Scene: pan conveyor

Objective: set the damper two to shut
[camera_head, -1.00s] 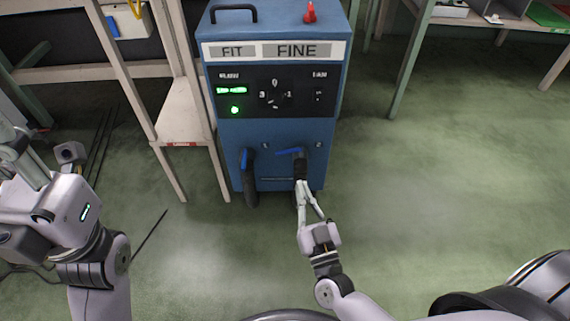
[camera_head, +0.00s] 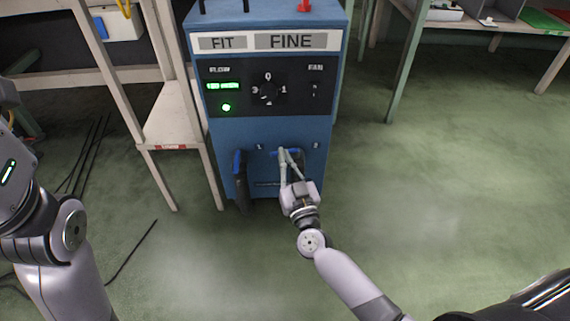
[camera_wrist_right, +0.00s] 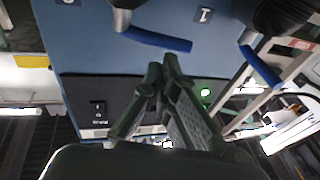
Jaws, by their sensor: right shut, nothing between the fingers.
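The blue machine (camera_head: 262,130) has two blue levers low on its front, above dark hoses. Damper two's lever (camera_head: 281,153) is near the label 2, partly covered by my right gripper (camera_head: 287,152). In the right wrist view this lever (camera_wrist_right: 155,39) lies crosswise, pointing towards damper one's side. My right gripper (camera_wrist_right: 162,64) is shut and empty, its fingertips close to the lever; I cannot tell whether they touch.
A dark panel with a dial (camera_head: 268,91) and a lit green display (camera_head: 223,86) sits above the levers. A pale wooden stand (camera_head: 173,146) is close on the machine's left. The floor (camera_head: 430,190) to the right is clear.

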